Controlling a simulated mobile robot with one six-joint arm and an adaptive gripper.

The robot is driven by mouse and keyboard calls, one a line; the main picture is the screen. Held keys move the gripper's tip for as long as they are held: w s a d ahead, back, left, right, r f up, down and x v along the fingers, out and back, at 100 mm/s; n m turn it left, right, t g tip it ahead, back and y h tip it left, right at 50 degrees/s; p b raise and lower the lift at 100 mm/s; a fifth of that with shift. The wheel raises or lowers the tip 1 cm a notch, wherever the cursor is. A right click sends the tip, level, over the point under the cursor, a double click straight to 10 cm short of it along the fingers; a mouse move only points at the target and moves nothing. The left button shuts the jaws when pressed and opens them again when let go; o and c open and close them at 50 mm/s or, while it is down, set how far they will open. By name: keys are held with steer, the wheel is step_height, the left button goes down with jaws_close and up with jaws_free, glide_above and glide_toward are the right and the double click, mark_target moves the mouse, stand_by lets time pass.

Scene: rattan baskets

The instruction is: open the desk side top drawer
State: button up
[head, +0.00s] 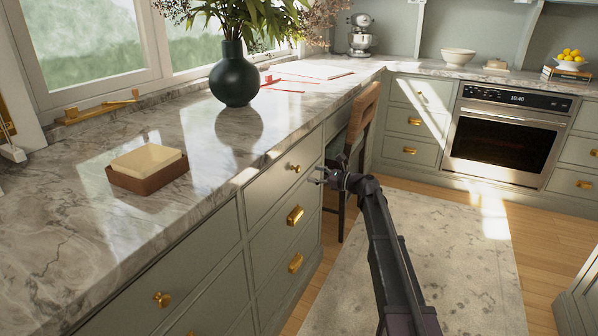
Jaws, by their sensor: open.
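My gripper (318,176) is open and empty in the head view, at the end of my dark arm. It hangs just right of a round brass knob (294,168), with a visible gap between them. The knob is on the grey-green top drawer (275,187) of a stack beside the desk space with a chair. This drawer looks shut, its front flush with the cabinet. The gripper does not appear to touch the drawer.
A wooden chair (362,112) stands just beyond the drawer stack. Marble countertop (215,140) overhangs the drawers and bears a dark vase (235,75) and a brown box (147,178). Another shut drawer (165,280) is nearer left. A rug (450,240) covers open floor at right.

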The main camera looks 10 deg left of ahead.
mark_target(300, 170)
steer(key=shift+x, duration=3.15)
steer(key=shift+c, duration=0.2)
jaws_close()
